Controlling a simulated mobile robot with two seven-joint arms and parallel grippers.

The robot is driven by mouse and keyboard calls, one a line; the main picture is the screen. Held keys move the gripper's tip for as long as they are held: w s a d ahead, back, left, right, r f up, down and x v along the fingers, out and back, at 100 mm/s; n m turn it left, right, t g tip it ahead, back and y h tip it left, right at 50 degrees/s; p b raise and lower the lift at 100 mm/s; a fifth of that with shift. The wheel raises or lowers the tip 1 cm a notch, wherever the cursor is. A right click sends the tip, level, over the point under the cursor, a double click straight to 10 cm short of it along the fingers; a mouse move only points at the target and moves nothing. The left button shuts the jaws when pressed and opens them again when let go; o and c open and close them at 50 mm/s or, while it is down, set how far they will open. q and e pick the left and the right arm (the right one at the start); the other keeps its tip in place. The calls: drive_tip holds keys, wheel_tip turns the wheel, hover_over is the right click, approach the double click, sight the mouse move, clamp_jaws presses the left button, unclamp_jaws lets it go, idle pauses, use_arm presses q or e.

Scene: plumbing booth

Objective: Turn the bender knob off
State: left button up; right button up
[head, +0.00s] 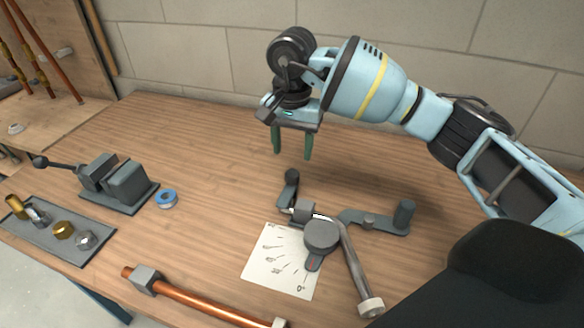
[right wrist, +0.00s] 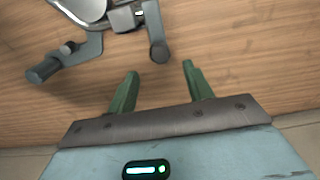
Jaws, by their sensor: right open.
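The tube bender stands on the wooden bench, with a round grey knob (head: 321,235) at its middle. A pointer (head: 313,263) with a red mark sticks out of the knob over a white angle sheet (head: 262,262), towards its 0° end. A long handle (head: 355,262) runs to the front right, and a bracket with an upright post (head: 404,215) lies to the right. My right gripper (head: 292,154) is open and empty, above and behind the bender. In the right wrist view its green fingers (right wrist: 160,70) point at the bender's dark round-ended lever (right wrist: 158,50), apart from it. My left gripper is not seen.
A vise (head: 120,185), a blue tape roll (head: 167,199) and a grey tray (head: 88,246) of fittings are at the left. A copper pipe (head: 205,304) lies along the front.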

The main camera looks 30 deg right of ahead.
sight(292, 173)
wheel_tip(292, 173, down, 8)
drive_tip(key=shift+r, duration=0.2)
idle(0.3)
clamp_jaws()
